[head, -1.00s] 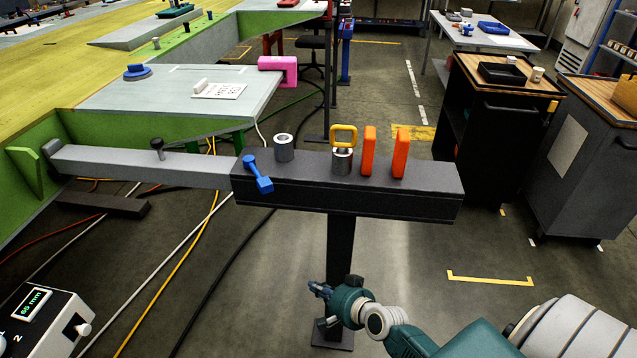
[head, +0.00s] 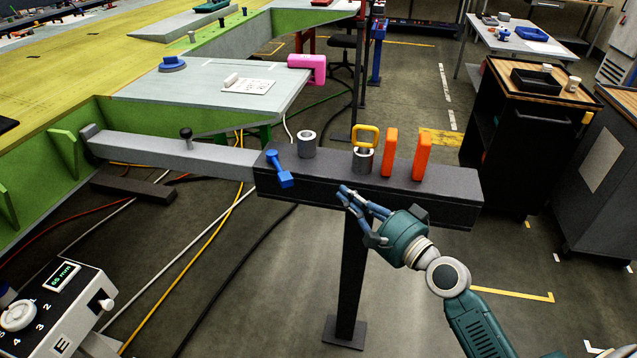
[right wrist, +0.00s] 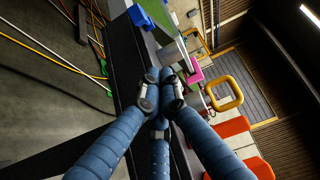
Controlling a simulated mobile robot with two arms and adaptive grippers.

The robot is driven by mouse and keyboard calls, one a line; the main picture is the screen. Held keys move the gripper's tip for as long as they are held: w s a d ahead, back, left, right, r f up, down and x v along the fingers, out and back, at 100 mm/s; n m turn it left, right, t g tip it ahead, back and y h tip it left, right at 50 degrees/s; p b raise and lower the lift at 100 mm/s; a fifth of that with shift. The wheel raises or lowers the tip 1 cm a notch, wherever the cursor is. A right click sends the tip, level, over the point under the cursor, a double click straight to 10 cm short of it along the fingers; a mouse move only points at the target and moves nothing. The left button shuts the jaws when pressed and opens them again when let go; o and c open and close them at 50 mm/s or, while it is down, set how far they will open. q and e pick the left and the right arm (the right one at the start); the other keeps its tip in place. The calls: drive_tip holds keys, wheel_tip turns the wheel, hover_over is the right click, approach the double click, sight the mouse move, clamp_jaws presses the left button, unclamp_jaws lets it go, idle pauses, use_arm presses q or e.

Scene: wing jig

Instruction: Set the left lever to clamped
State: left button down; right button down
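A blue lever (head: 279,169) sits at the left end of the dark beam (head: 440,189), tilted, its blocky lower end hanging over the front edge. I take it as the left lever; whether it is clamped I cannot tell. It also shows at the top of the right wrist view (right wrist: 141,17). My right gripper (head: 345,192) is in front of the beam, to the right of and a little below the lever, apart from it. Its blue fingers converge with tips together (right wrist: 163,75) and nothing visible between them. My left gripper is out of view.
On the beam stand a grey bushing (head: 306,145), a yellow ring handle (head: 366,136) on another bushing, and two orange uprights (head: 389,152), (head: 422,155). A grey bar (head: 170,152) runs left to the green frame. A white control box (head: 65,310) stands at lower left.

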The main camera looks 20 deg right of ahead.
sight(322, 174)
drive_tip(key=p+x, duration=0.2)
drive_tip(key=x, duration=0.7)
drive_tip(key=shift+w+a+r, duration=0.1)
drive_tip(key=shift+w+a, duration=0.05)
drive_tip(key=shift+w, duration=0.25)
drive_tip(key=a+p, duration=0.1)
drive_tip(key=a, duration=0.2)
drive_tip(key=shift+a+p, duration=0.15)
drive_tip(key=shift+p, duration=0.25)
drive_tip(key=shift+s+a, duration=0.15)
drive_tip(key=shift+a, duration=0.25)
